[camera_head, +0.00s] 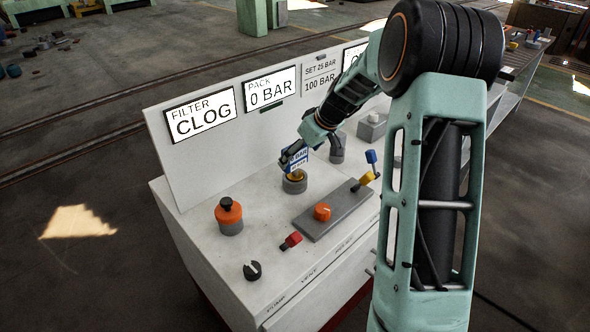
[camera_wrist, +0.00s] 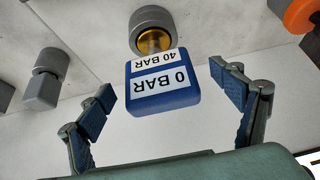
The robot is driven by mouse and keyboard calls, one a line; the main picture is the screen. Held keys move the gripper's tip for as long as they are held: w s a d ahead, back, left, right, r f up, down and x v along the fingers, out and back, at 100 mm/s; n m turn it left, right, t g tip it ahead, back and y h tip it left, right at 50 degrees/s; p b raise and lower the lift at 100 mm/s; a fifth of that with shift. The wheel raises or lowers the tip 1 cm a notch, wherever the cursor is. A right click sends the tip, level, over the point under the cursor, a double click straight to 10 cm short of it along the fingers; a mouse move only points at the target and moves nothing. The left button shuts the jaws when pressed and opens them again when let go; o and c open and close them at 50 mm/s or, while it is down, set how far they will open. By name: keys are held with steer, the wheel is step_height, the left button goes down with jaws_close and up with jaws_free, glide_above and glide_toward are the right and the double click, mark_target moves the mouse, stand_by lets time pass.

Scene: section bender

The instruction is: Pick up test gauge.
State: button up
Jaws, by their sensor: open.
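The test gauge appears to be the blue block (camera_wrist: 163,98) with white labels reading "0 BAR" and "40 BAR". It sits on a brass fitting (camera_wrist: 152,42) on a grey round socket (camera_wrist: 146,18). In the head view the gauge (camera_head: 298,163) stands on the bench top, partly hidden by my gripper (camera_head: 290,157). In the wrist view my gripper (camera_wrist: 163,82) is open, with one blue-padded finger on each side of the gauge. Gaps show between both fingers and the block.
The grey bench (camera_head: 262,235) carries an orange-capped cylinder (camera_head: 229,213), a grey plate with an orange knob (camera_head: 322,211), a red-tipped part (camera_head: 290,241) and a black knob (camera_head: 252,270). A sign panel (camera_head: 168,140) rises behind. A grey fitting (camera_wrist: 46,78) stands near the gauge.

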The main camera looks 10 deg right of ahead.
mark_target(295, 161)
steer(key=shift+x, duration=2.4)
steer(key=shift+w+d+r, duration=0.1)
steer(key=shift+c, duration=0.7)
steer(key=c, duration=1.4)
steer(key=shift+c, duration=0.2)
steer(key=shift+r, duration=0.1)
